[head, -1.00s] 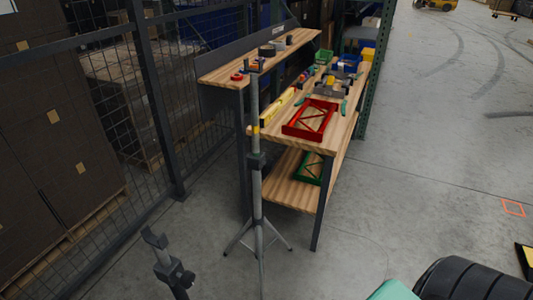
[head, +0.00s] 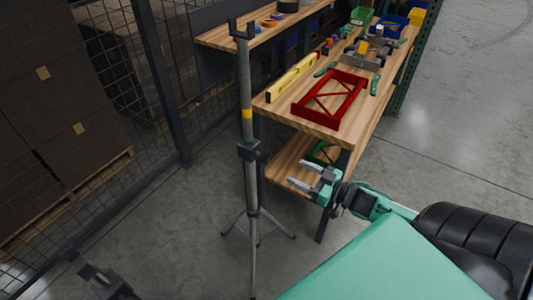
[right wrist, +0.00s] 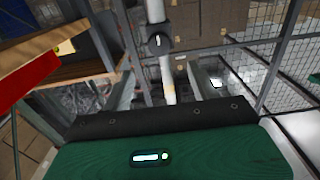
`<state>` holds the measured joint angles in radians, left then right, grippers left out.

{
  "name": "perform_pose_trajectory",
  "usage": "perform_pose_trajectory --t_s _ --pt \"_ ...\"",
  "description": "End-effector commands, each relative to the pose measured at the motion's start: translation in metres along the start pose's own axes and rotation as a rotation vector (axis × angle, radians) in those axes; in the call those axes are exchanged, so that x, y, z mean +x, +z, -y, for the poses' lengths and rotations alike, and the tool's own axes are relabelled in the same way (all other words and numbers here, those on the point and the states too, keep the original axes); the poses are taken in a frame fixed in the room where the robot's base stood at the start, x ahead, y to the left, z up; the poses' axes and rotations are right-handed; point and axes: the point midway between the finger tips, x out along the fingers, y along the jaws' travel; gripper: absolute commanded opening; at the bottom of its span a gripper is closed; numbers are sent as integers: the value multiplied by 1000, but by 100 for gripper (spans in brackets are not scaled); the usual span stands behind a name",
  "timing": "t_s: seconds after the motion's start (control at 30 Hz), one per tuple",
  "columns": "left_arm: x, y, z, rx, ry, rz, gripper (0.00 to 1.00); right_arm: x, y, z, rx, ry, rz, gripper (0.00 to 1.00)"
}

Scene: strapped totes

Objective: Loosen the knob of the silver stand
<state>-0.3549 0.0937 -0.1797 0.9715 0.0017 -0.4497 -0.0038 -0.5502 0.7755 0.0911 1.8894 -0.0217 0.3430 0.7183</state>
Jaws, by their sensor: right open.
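The silver stand (head: 246,100) is upright on its tripod legs, with a yellow band on its pole and a fork on top. Its dark collar (head: 249,151) is partway up the pole. In the right wrist view, the collar shows a dark round knob (right wrist: 158,41) with a pale mark, on the pole (right wrist: 166,75). My right gripper (head: 297,172) is open and empty, to the right of the stand and a little below the collar. Its fingers point left toward the pole, with a gap between.
The wooden workbench (head: 360,135) stands just behind my right gripper, holding a red frame (head: 330,98) and a yellow level (head: 291,78). A mesh fence (head: 160,80) runs along the left.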

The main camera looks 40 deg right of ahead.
Motion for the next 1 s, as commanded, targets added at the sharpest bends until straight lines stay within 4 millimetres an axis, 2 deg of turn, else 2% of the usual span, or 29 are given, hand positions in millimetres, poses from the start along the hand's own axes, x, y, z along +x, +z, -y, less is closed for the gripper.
perform_pose_trajectory --t_s 0.6,0.8,1.0 --pt "-1 10 0 0 0 12 36 80 -1 -1 0 2 -1 61" --pt "-2 6 -3 -2 3 1 36 106 -1 -1 -2 2 -1 61" --pt "-2 2 -6 -3 6 -3 36 123 0 -1 0 2 0 61"
